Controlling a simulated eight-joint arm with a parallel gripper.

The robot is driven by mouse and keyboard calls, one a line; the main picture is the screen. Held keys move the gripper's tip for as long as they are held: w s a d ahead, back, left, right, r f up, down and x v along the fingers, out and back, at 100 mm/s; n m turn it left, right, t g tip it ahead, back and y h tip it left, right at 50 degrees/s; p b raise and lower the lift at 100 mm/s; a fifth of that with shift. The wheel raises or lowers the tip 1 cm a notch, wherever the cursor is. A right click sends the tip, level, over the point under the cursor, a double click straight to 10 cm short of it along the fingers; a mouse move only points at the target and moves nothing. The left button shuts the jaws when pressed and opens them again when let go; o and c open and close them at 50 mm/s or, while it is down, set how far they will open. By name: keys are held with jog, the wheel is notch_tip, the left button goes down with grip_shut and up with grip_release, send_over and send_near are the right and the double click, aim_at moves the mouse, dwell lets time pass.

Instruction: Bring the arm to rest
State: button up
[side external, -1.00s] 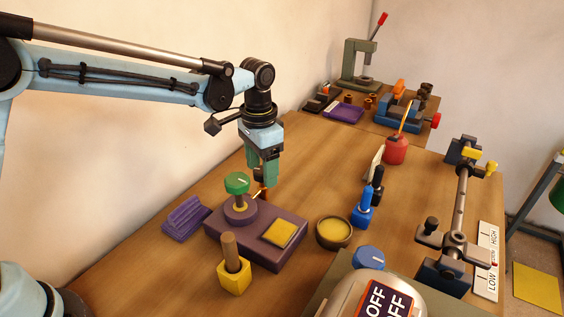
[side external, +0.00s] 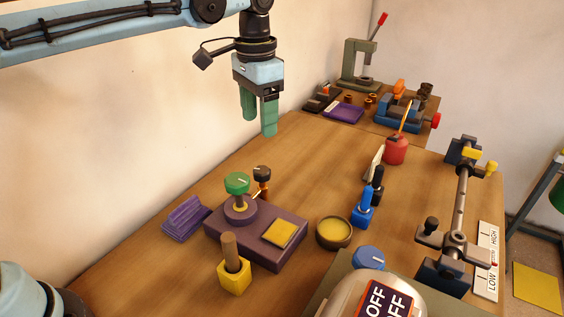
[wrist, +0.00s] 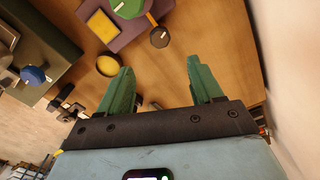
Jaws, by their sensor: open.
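My gripper (side external: 259,118) hangs in the air above the far side of the bench in the side external view. Its two green fingers point down, apart and empty. In the wrist view the gripper (wrist: 160,82) also shows spread fingers with nothing between them. Below it, nearer the camera, is a purple base block (side external: 283,253) with a green knob (side external: 237,183), a yellow square pad (side external: 279,233) and a dark knob on an orange-brown stem (side external: 262,174). The gripper touches none of these.
A purple ribbed block (side external: 185,218), a yellow holder with a wooden peg (side external: 234,279), a round bowl (side external: 334,232), blue (side external: 362,211) and black bottles and a red oil can (side external: 396,149) stand on the bench. A press (side external: 361,65) stands at the back. The wall is close behind.

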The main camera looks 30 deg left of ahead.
dwell(0.3)
jog(key=s+a+f+n+t, duration=0.2)
jog(key=s+a, duration=0.3)
jog(key=s, duration=0.3)
jog(key=s+a+f+n+t, duration=0.3)
jog(key=s+a+f+t, duration=0.1)
jog(key=s, duration=0.4)
jog(key=shift+s+a+f+t, duration=0.25)
jog(key=shift+a+t, duration=0.35)
jog(key=shift+a, duration=0.4)
